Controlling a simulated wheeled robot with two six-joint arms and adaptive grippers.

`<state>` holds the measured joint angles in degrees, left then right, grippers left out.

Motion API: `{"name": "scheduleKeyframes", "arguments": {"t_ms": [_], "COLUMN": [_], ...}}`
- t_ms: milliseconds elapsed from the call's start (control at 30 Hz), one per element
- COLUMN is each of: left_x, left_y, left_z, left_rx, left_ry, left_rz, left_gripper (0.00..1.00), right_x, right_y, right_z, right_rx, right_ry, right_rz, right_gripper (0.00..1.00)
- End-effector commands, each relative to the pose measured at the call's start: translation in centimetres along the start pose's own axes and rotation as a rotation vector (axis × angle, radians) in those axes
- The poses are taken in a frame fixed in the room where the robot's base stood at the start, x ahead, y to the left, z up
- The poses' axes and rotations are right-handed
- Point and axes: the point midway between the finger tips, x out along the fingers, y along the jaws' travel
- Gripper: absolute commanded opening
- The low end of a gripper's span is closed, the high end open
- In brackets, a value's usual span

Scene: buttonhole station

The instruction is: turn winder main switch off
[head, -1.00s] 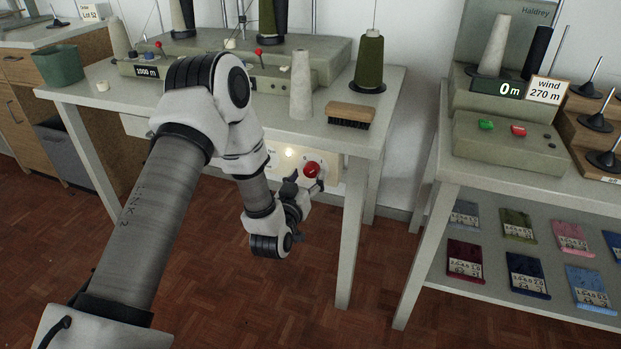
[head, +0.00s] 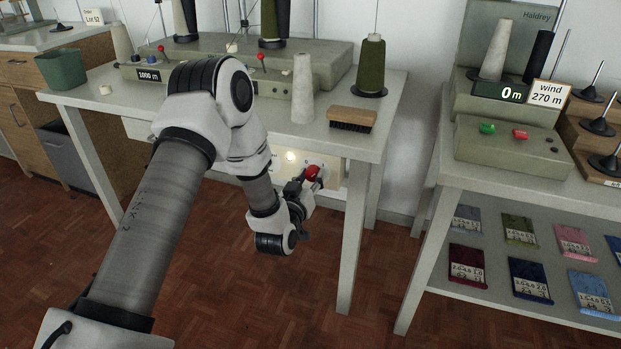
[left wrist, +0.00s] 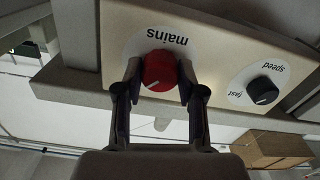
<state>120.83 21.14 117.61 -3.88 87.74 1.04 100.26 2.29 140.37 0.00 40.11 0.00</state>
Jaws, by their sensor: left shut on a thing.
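The red mains knob (left wrist: 160,72) sits on a cream panel (left wrist: 113,50) under the table, with the word "mains" beside it. The red knob also shows in the head view (head: 312,173), beside a lit lamp (head: 291,157). My left gripper (left wrist: 158,80) is shut on the red knob, one finger on each side of it. In the head view my left gripper (head: 303,185) reaches to the panel from below, and my arm hides part of the panel. My right gripper is not in view.
A black speed knob (left wrist: 262,90) is on the same panel. The table above holds a winder (head: 330,62), a white cone (head: 302,90), a green cone (head: 371,65) and a brush (head: 352,118). A second station (head: 510,145) stands right.

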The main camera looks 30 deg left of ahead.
Motion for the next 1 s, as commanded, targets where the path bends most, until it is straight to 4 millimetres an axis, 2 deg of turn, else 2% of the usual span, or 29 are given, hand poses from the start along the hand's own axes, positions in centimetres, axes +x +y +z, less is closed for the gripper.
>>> {"name": "scheduleKeyframes", "arguments": {"t_ms": [367, 1000], "left_x": [0.0, 0.0], "left_y": [-0.1, -0.1], "left_z": [0.1, 0.1], "left_rx": [-0.240, -0.846], "left_ry": [-0.003, -0.011], "left_rz": [-0.001, -0.002], "left_gripper": [0.04, 0.04], "right_x": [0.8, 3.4], "right_y": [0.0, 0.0], "right_z": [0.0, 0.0], "right_rx": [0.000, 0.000], "right_ry": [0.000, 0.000], "right_rz": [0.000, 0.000], "right_gripper": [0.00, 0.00]}}
